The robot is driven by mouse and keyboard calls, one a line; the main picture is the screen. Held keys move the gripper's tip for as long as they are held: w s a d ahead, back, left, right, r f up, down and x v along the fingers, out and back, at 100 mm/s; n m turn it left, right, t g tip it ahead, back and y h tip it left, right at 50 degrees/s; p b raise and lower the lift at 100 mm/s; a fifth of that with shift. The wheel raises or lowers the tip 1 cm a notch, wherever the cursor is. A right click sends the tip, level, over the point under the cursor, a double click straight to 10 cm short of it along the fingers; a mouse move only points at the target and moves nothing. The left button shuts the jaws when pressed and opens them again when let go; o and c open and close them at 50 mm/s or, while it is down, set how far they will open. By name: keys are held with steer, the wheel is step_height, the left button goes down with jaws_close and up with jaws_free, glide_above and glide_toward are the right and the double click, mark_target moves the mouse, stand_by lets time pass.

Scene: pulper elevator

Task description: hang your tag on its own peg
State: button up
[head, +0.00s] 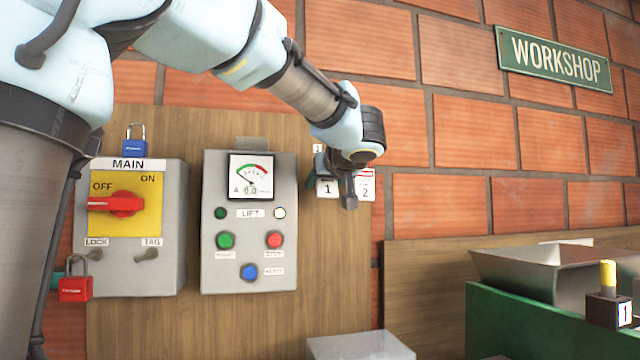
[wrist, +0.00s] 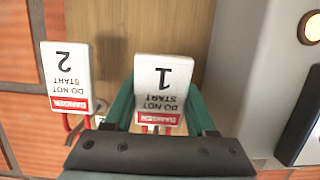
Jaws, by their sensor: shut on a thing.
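My gripper (head: 334,178) is at the right edge of the wooden board, shut on the white tag 1 (head: 327,188). In the wrist view tag 1 (wrist: 160,82) appears upside down between the green fingers, with its red DANGER band nearest the gripper. Tag 2 (head: 366,190) hangs just right of it; in the wrist view tag 2 (wrist: 66,75) is on the left, on a red loop. Whether tag 1 still touches a peg is hidden. A peg labelled TAG (head: 147,255) and one labelled LOCK (head: 95,255) are bare on the MAIN box (head: 185,230).
The red switch handle (head: 117,204) points left to OFF. A blue padlock (head: 135,145) is on top of the MAIN box, a red padlock (head: 75,287) at its lower left. The LIFT panel (head: 250,175) stands between that box and my gripper. A metal hopper (head: 520,270) is at right.

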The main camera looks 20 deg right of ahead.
steer(key=o, duration=1.4)
steer(key=b+v, duration=0.1)
steer(key=v, duration=0.9)
steer(key=shift+s+a+r, duration=0.15)
steer(key=shift+s, duration=0.15)
